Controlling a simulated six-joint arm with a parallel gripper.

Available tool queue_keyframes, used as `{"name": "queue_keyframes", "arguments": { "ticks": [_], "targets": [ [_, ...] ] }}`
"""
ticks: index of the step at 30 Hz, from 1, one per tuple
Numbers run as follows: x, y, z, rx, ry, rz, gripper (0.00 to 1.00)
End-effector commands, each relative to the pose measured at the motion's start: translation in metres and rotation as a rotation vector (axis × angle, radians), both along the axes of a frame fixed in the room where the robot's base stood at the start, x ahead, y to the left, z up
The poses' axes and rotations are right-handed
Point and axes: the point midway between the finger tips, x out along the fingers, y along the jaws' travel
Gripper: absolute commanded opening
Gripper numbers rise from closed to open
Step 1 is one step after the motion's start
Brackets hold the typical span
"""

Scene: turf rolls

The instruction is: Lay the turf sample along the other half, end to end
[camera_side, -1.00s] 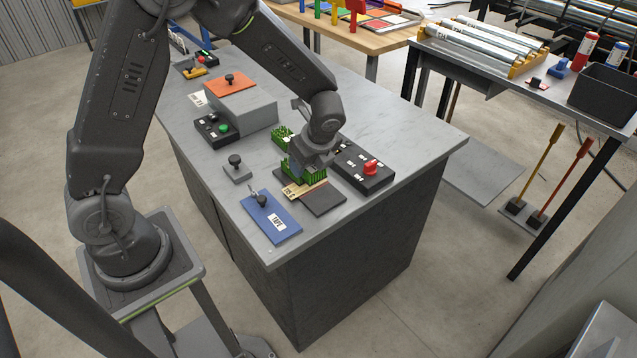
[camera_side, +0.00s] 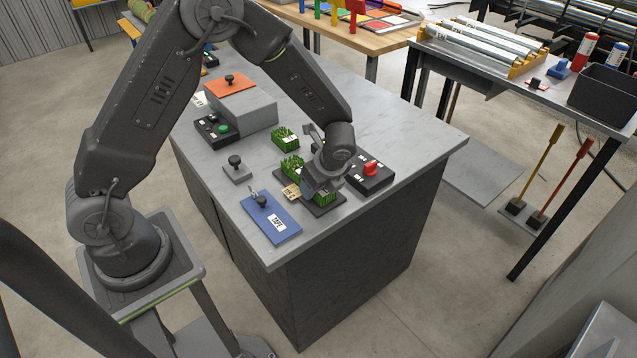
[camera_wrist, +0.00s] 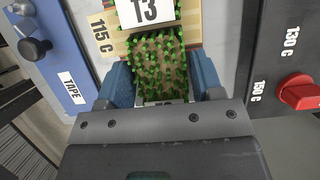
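My gripper (camera_side: 322,190) is shut on a green turf sample, and its lower part shows beneath the fingers in the side view (camera_side: 326,199). In the wrist view my blue fingers (camera_wrist: 162,82) are on both sides of the turf sample (camera_wrist: 158,62). The sample is over the front half of a dark pad (camera_side: 309,211); whether it touches the pad is hidden. Another turf piece (camera_side: 292,166) lies on the back half. A tan strip (camera_side: 292,191) crosses between the halves, marked "115 C" in the wrist view (camera_wrist: 101,31). A white T3 label (camera_wrist: 147,11) is beyond the held sample.
A third turf piece (camera_side: 285,138) is on the bench behind. A blue TAPE plate (camera_side: 270,216) with a black knob lies left of the pad. A black box with a red dial (camera_side: 371,173) stands close on the right. A grey block (camera_side: 242,108) is farther back.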

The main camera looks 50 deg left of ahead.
Motion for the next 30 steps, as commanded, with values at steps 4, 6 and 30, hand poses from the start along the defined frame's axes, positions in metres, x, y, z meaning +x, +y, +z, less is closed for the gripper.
{"name": "queue_keyframes", "arguments": {
  "ticks": [4, 6, 30],
  "targets": [
    [0.0, 0.0, 0.0, 0.0, 0.0, 0.0, 0.75],
    [0.0, 0.0, 0.0, 0.0, 0.0, 0.0, 0.78],
    [0.0, -0.037, 0.091, -0.001, -0.004, -0.002, 0.78]
  ]
}}
